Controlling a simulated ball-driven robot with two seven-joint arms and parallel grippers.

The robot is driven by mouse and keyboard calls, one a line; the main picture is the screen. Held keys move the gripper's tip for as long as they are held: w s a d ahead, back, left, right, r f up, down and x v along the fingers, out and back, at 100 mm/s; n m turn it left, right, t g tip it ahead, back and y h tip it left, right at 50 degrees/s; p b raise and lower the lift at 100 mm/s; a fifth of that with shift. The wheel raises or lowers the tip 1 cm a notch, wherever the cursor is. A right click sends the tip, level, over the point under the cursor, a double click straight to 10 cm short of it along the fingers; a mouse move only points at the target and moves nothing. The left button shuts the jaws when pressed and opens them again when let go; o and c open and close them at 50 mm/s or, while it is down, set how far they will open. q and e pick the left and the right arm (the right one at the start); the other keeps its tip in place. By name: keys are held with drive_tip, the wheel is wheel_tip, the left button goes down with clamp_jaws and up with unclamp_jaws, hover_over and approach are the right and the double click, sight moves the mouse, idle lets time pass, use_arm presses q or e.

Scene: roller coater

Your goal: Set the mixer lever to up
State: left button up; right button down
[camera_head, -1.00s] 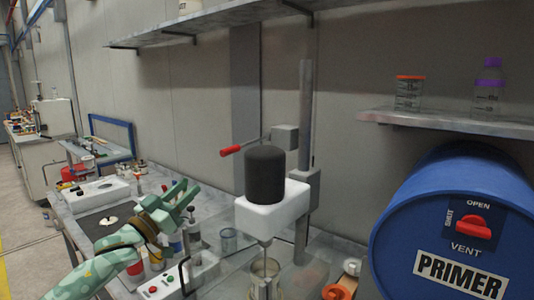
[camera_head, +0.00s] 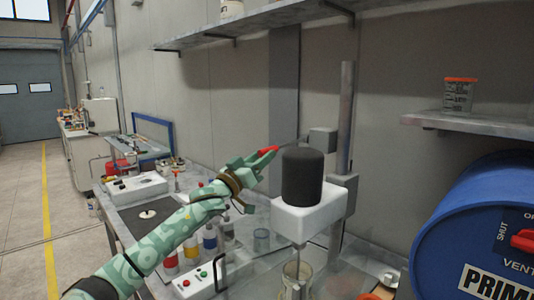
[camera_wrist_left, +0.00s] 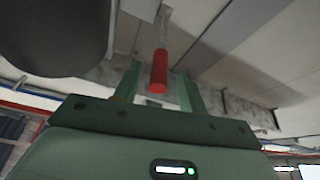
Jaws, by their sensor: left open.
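The mixer is a white head (camera_head: 312,212) with a black motor cylinder (camera_head: 302,176) on a grey post. Its lever has a red grip (camera_head: 266,151) and comes out leftward from a grey box (camera_head: 322,140), sloping slightly down toward the grip. My left gripper (camera_head: 260,162) is at the red grip, partly overlapping it in the head view. In the left wrist view the red grip (camera_wrist_left: 159,71) lies between the two open fingers (camera_wrist_left: 158,90), with gaps visible on both sides. My right gripper is not in view.
Several bottles (camera_head: 210,238) and a control box (camera_head: 200,279) sit on the bench below my left arm. A glass beaker (camera_head: 297,274) is under the mixer.

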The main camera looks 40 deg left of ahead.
use_arm(q)
drive_tip(key=shift+x, duration=1.4)
